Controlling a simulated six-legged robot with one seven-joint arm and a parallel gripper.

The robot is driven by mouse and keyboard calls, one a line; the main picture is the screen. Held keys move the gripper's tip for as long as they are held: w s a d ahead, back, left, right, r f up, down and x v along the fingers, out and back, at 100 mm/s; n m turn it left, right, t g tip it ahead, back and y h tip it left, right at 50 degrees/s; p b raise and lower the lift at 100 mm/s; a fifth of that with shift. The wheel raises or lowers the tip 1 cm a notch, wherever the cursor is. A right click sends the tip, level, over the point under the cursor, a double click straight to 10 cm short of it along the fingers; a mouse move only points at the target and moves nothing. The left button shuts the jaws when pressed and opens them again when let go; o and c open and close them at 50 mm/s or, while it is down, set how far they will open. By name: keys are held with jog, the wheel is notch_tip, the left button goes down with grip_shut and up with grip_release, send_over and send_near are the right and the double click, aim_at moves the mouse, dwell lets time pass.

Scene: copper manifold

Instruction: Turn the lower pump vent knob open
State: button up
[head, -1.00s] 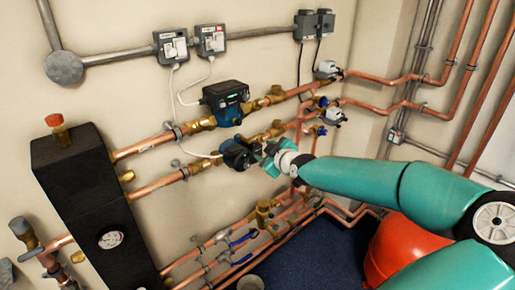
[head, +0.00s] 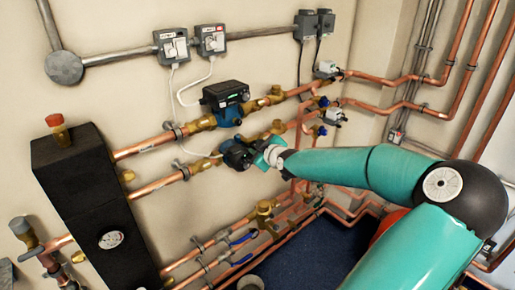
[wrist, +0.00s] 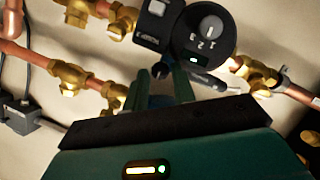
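The lower pump (head: 236,155) sits on the lower of the two upper copper pipes, a dark blue body with a black face. In the wrist view, its round black face (wrist: 203,42) carries a grey dial marked with numbers and a small green light. A small silver knob (wrist: 160,70), which looks like the vent knob, shows below the face between my fingertips. My gripper (head: 263,157) is right in front of the lower pump. In the wrist view, my gripper (wrist: 159,80) has its two teal fingers apart, with a gap between them. I cannot tell whether either touches the knob.
The upper pump (head: 225,103) sits close above, with a white cable (head: 180,95) hanging beside it. Brass valves (head: 277,128) flank the pumps. A black insulated block (head: 95,205) stands at left. Pipes with blue-handled valves (head: 240,240) run below.

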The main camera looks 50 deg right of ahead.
grip_shut()
jog(key=m+t+y, duration=0.1)
jog(key=m+y, duration=0.1)
jog(key=m, duration=0.2)
jog(key=d+m+y, duration=0.1)
jog(key=m+y, duration=0.2)
jog(key=m, duration=0.1)
jog(key=m+t+y, duration=0.1)
jog(key=m+y, duration=0.1)
jog(key=m, duration=0.2)
jog(key=shift+s+d+f+t+y, duration=0.15)
jog(key=shift+d+t+y, duration=0.15)
jog(key=shift+y, duration=0.1)
dwell(0.4)
jog(key=shift+a+m, duration=0.1)
jog(key=shift+m, duration=0.2)
jog(key=shift+o, duration=2.3)
grip_release()
